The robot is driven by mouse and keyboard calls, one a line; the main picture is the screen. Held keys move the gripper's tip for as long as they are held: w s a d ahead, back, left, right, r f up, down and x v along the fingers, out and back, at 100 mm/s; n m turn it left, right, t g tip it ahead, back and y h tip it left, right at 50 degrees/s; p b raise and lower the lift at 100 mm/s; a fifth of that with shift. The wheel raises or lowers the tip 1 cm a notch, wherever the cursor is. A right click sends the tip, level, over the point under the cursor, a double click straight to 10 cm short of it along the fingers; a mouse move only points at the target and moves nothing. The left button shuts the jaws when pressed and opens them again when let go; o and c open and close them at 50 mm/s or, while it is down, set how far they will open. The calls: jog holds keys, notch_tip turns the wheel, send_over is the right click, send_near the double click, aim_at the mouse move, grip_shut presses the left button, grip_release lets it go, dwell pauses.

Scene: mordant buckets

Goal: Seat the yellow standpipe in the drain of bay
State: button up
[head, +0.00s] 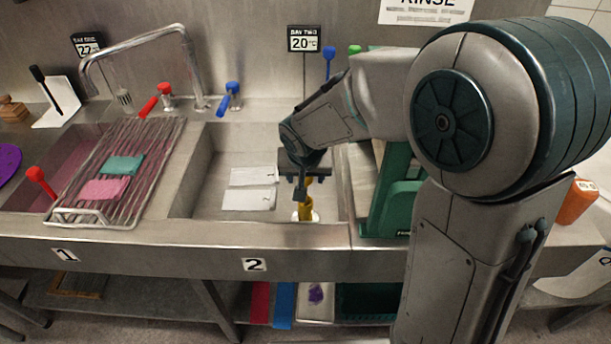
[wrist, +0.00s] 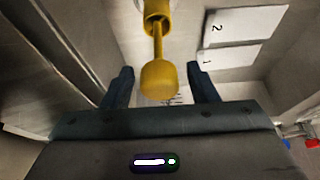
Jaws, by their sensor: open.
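The yellow standpipe (head: 305,211) stands upright in bay 2 (head: 222,155), toward its right side. Its foot is at a pale ring, the drain (head: 315,216); I cannot tell how deep it sits. In the wrist view the standpipe (wrist: 159,80) shows a round knob on a thin stem above a wider body. My gripper (head: 301,190) is over the standpipe, pointing down, and hides part of it in the head view. In the wrist view my gripper (wrist: 161,82) is open, with the knob between its fingers and a gap on both sides.
Two white numbered plates (head: 248,198) lie on the floor of bay 2, left of the standpipe.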

jog(key=v, duration=1.1)
jog(key=shift+p, duration=0.3)
jog(key=shift+s, duration=0.15)
